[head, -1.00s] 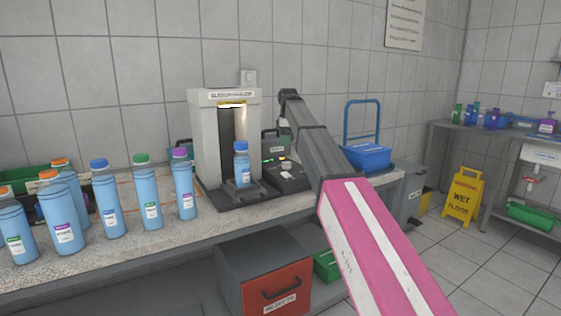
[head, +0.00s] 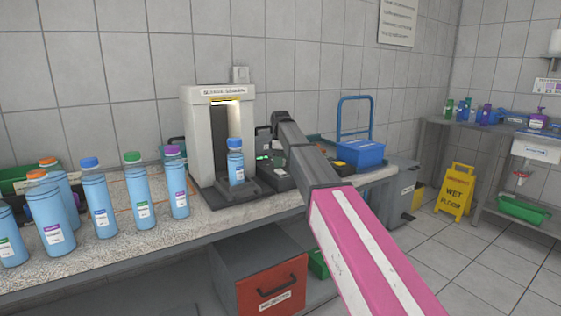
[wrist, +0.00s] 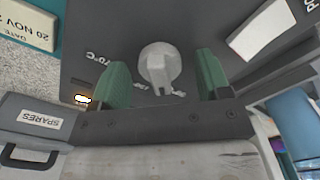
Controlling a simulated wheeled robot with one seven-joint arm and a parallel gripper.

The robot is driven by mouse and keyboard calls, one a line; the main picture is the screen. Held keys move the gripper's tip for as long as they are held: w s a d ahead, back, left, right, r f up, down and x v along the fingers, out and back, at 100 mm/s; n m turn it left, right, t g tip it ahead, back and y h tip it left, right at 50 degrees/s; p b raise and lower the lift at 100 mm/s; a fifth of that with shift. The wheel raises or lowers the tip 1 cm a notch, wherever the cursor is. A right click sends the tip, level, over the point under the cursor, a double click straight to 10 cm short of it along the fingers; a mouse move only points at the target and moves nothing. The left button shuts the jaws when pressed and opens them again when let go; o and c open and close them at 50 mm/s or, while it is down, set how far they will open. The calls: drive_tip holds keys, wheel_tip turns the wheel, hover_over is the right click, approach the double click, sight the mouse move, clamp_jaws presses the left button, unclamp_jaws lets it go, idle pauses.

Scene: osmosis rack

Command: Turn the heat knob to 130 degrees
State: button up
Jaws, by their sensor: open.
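The heat knob (wrist: 160,65) is a pale grey round dial with a pointer. It sits on a dark panel (wrist: 200,20) with printed temperature marks around it, one reading 70°C; the marks appear upside down. My gripper (wrist: 163,82) is open, with one green finger on each side of the knob and visible gaps between. The knob's pointer faces the bottom of the wrist view, towards the gripper's body. In the head view, the dark control unit (head: 268,172) has a small green light, and my arm hides the knob and my gripper.
A white sterilizer-like cabinet (head: 197,135) holds a blue-capped bottle (head: 236,167) beside the control unit. Several blue bottles stand along the bench at left. A blue bin (head: 358,153) is at right. A grey "SPARES" box (wrist: 35,125) shows in the wrist view.

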drive_tip(key=shift+c, duration=0.3)
drive_tip(key=c, duration=0.9)
drive_tip(key=shift+o, duration=0.2)
drive_tip(key=shift+m, duration=0.4)
drive_tip(key=m, duration=0.3)
drive_tip(key=shift+m, duration=2.5)
